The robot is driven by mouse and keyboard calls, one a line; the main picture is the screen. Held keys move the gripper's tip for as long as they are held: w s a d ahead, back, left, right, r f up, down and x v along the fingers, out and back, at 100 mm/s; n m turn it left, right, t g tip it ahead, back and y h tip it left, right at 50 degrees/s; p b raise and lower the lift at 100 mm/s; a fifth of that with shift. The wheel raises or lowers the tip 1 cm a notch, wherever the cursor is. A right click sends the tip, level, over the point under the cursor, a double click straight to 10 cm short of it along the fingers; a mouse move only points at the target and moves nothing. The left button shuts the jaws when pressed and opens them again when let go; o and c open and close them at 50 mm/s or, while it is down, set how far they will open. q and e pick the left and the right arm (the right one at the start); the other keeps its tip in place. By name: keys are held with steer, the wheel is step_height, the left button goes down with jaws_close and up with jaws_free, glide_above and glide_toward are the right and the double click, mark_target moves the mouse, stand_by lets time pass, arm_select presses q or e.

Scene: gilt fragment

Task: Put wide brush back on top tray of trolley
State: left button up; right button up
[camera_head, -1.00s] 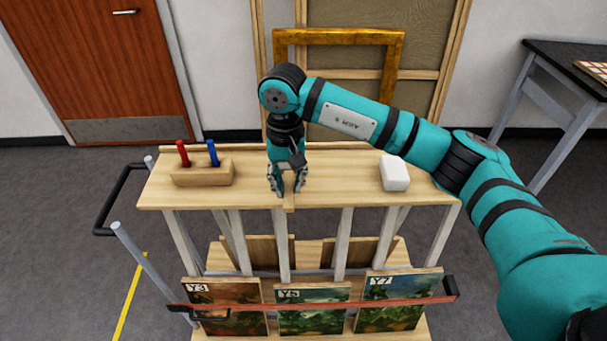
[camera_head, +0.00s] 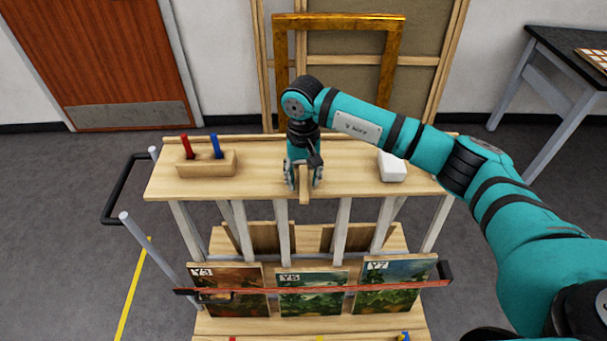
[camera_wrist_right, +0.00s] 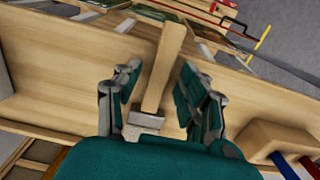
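The wide brush (camera_wrist_right: 167,68) shows in the right wrist view with a pale wooden handle and a metal ferrule (camera_wrist_right: 146,121); its bristles are hidden. In the head view its handle (camera_head: 304,188) reaches the front edge of the trolley's top tray (camera_head: 345,178). My right gripper (camera_head: 304,178) points down at mid-tray. It also shows in the right wrist view (camera_wrist_right: 160,88), its fingers apart on either side of the brush with gaps visible. Whether the brush rests fully on the tray is hard to tell. My left gripper is out of view.
A wooden block (camera_head: 207,165) with red and blue tools stands left on the tray, a white block (camera_head: 392,167) right. Below are pictures (camera_head: 312,294) behind a red bar (camera_head: 330,288). A gilt frame (camera_head: 397,60) leans behind; a dark table (camera_head: 575,70) stands right.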

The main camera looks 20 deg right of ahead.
mark_target(303, 181)
steer(key=shift+r, duration=0.1)
steer(key=shift+w+r+b, duration=0.1)
steer(key=shift+r+b, duration=0.3)
steer(key=shift+r, duration=0.15)
step_height(303, 181, up, 11)
steer(key=b, duration=0.4)
steer(key=shift+f, duration=0.1)
